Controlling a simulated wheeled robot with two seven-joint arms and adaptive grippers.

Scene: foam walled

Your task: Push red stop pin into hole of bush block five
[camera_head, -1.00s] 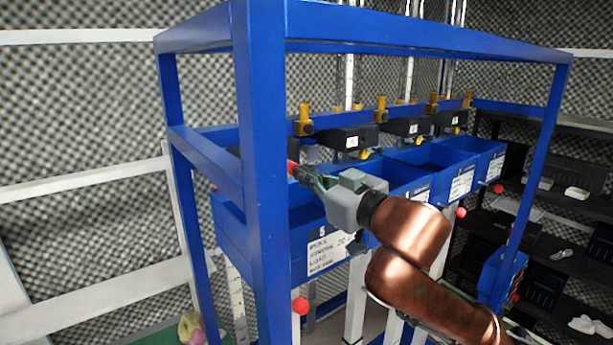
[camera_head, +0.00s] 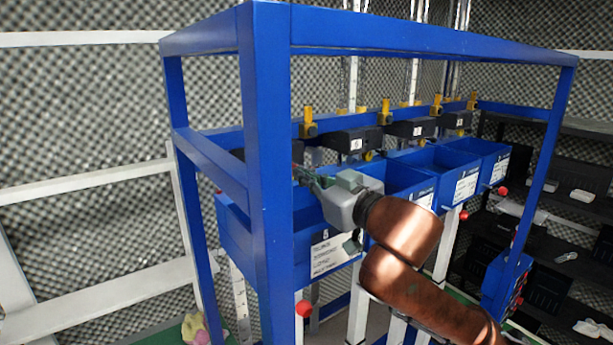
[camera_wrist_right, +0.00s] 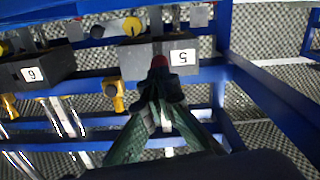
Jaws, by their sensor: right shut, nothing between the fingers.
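Bush block five (camera_wrist_right: 200,58) is the dark block with a white "5" label in the right wrist view. The red stop pin (camera_wrist_right: 159,62) shows as a red end at the block's lower edge, directly in front of my right fingertips. How deep it sits is hidden. My right gripper (camera_wrist_right: 160,88) is shut with nothing between its fingers, its tips at or just short of the pin; contact is unclear. In the head view my right gripper (camera_head: 302,175) reaches behind the blue front post, and the pin does not show there. My left gripper is in neither view.
The blue frame's front post (camera_head: 267,180) stands close by my right fingertips. A blue bin (camera_head: 300,245) lies below my right wrist, with more bins to the right. Block six (camera_wrist_right: 38,68) and a yellow fitting (camera_wrist_right: 115,95) are near the fingers.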

